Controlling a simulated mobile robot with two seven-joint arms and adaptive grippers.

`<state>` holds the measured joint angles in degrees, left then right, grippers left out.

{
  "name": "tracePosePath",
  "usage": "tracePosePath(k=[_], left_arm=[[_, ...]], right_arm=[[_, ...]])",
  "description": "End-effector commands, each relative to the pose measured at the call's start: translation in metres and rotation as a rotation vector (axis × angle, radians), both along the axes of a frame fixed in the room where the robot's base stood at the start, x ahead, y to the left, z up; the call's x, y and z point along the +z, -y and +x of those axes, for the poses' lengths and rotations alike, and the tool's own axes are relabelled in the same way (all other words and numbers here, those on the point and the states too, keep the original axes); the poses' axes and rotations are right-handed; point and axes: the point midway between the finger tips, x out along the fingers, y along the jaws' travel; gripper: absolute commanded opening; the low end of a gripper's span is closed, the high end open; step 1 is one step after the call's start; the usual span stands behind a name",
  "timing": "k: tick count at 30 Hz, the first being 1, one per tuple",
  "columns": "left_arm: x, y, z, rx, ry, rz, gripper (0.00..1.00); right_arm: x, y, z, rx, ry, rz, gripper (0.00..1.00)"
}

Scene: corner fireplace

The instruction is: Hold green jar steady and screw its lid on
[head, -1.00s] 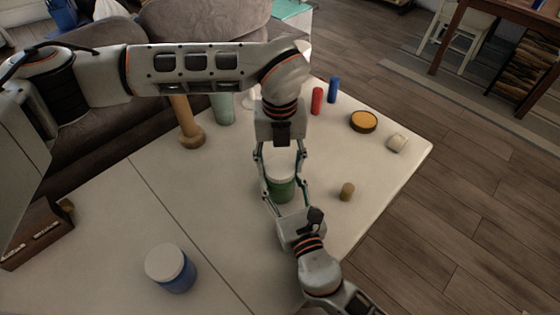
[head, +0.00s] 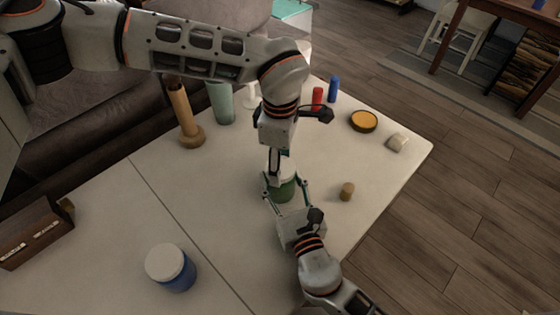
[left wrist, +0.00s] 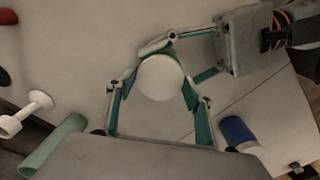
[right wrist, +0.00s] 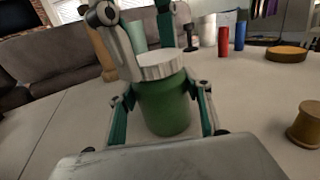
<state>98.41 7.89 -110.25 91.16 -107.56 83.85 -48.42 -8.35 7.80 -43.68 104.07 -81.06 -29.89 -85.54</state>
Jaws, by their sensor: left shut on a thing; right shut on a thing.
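The green jar (head: 285,191) stands upright on the white table. My right gripper (head: 283,183) reaches in from the front and is shut on its body, with one finger on each side in the right wrist view. The white lid (right wrist: 160,66) sits level on top of the jar; I cannot tell how far it is threaded. My left gripper (left wrist: 160,84) comes from above and is shut on the lid, its fingers on opposite sides of the round white top. In the head view, the left gripper partly hides the lid.
A blue jar with a white lid (head: 172,268) stands front left. A wooden piece (head: 347,191) is close right of the jar. Red (head: 317,99) and blue (head: 333,89) cylinders, an orange-topped tin (head: 363,121) and a wooden pestle-like piece (head: 188,125) stand farther back. The table's right edge is near.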

Motion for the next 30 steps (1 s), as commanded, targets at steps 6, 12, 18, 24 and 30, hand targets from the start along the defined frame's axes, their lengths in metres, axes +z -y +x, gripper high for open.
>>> tracePosePath(k=[6, 12, 18, 24, 30], left_arm=[[0.001, 0.0005, -0.0001, -0.396, 0.0, 0.0, 0.42], [0.0009, 0.0009, -0.0002, -0.726, 0.0, 0.0, 0.42], [0.0006, 0.0009, -0.0004, -0.761, 0.0, -0.001, 0.54], [0.0002, 0.0006, -0.0002, -0.76, 0.0, 0.0, 0.71], [0.0002, 0.0003, 0.0, -0.758, 0.0, 0.0, 0.71]], right_arm=[[-0.0013, 0.0003, -0.0001, 0.0, -0.002, -0.001, 0.0], [-0.0014, 0.0003, -0.0001, 0.0, -0.003, -0.001, 0.0], [-0.0015, 0.0003, -0.0002, 0.0, -0.003, -0.001, 0.0], [-0.0015, 0.0002, -0.0003, 0.0, -0.003, -0.001, 0.0], [-0.0014, 0.0002, -0.0003, 0.0, -0.002, -0.001, 0.0]])
